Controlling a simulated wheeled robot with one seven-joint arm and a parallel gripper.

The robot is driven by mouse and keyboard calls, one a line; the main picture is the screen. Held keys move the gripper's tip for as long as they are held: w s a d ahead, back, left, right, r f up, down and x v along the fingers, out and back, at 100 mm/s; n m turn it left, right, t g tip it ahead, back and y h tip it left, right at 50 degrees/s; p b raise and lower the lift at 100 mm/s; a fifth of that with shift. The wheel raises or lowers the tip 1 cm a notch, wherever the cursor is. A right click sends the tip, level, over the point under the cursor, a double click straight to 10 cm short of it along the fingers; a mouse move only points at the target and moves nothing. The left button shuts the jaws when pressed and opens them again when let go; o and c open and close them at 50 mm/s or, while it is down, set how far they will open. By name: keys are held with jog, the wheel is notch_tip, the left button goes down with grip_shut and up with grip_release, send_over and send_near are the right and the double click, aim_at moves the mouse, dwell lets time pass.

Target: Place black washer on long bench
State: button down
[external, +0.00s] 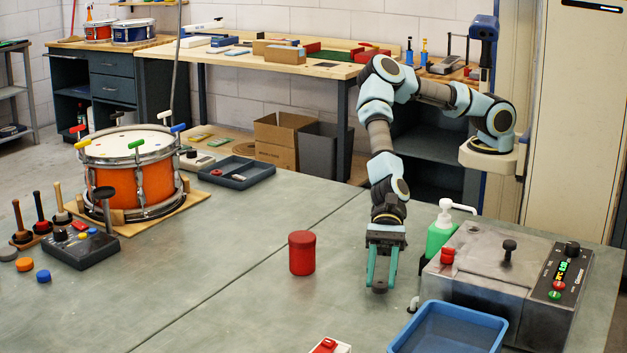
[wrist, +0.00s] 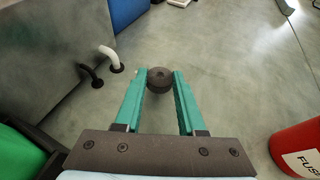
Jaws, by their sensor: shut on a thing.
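The black washer (wrist: 159,79) is a small dark round piece with a dimple in its middle. It sits between the teal fingertips of my gripper (wrist: 160,84), which is shut on it. In the external view the washer (external: 380,289) shows at the lower end of my gripper (external: 381,281), low over the large grey-green bench top (external: 240,290). I cannot tell whether it touches the surface. A long wooden-topped bench (external: 340,70) stands along the back wall.
A red canister (external: 302,253) stands left of my gripper. A grey machine (external: 495,275), a green bottle (external: 440,232) and a blue tray (external: 450,335) are close on the right. An orange drum (external: 130,180) stands far left.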

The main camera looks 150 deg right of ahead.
jog(key=shift+f, duration=0.8)
jog(key=shift+f, duration=0.2)
jog(key=c, duration=0.5)
grip_release()
jog(key=shift+r, duration=0.1)
jog(key=shift+r, duration=0.1)
jog(key=shift+s+d+r, duration=0.1)
jog(key=b+v, duration=0.1)
jog(key=v, duration=0.9)
jog(key=shift+s+d+r+b, duration=0.15)
jog(key=shift+s+b, duration=0.1)
jog(key=shift+b, duration=0.15)
jog(key=shift+o, duration=0.8)
jog(key=shift+s+d+r, duration=0.15)
jog(key=shift+s+r, duration=0.05)
jog(key=shift+s, duration=0.3)
